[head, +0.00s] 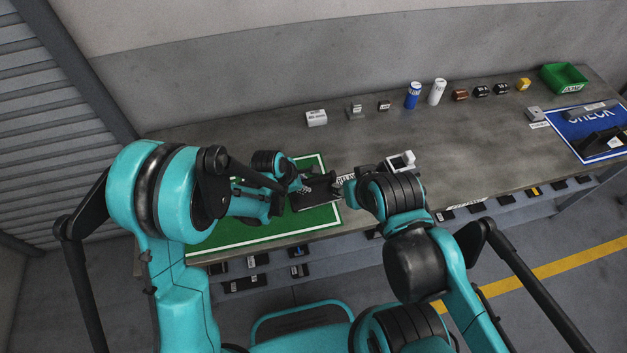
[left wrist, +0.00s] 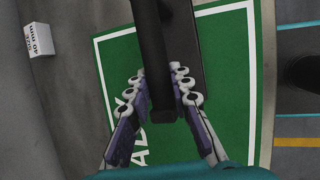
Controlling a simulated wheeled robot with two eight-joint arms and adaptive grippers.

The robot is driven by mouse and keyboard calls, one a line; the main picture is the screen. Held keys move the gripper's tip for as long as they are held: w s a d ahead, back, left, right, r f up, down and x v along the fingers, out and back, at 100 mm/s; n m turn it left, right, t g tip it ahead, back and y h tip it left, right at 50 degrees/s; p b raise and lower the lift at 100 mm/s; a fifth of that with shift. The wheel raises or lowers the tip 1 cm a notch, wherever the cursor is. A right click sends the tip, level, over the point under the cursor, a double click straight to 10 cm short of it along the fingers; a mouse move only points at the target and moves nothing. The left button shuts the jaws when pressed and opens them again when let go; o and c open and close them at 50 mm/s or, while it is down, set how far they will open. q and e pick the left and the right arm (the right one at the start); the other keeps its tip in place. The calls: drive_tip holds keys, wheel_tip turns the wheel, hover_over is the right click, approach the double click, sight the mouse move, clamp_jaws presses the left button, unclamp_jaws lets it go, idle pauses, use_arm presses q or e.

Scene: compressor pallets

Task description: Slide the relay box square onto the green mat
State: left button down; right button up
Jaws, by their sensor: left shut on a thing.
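The green mat (head: 255,236) with a white border lies at the left of the bench; it also shows in the left wrist view (left wrist: 226,95). The dark relay box (head: 316,195) lies at the mat's right side and seems to reach over the border there. In the left wrist view its dark body (left wrist: 187,45) crosses the mat's upper border line. My left gripper (head: 303,187) is shut on a black bar that seems to be the relay box's handle (left wrist: 153,60). My right gripper (head: 348,187) is just right of the box; its fingers are too small to judge.
A white block (head: 401,161) stands right of the mat. A small white box (head: 316,118), a blue can (head: 413,95), a white can (head: 437,92) and a green bin (head: 564,77) stand along the back. A blue mat (head: 575,123) lies far right. The bench middle is clear.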

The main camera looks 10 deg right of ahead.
idle(0.4)
use_arm(q)
drive_tip(key=a+b, duration=0.3)
drive_tip(key=a, duration=2.3)
drive_tip(key=shift+f+b, duration=0.15)
drive_tip(key=shift+b, duration=0.25)
drive_tip(key=c, duration=1.4)
unclamp_jaws()
drive_tip(key=shift+o, duration=0.6)
drive_tip(key=shift+w+a, duration=0.1)
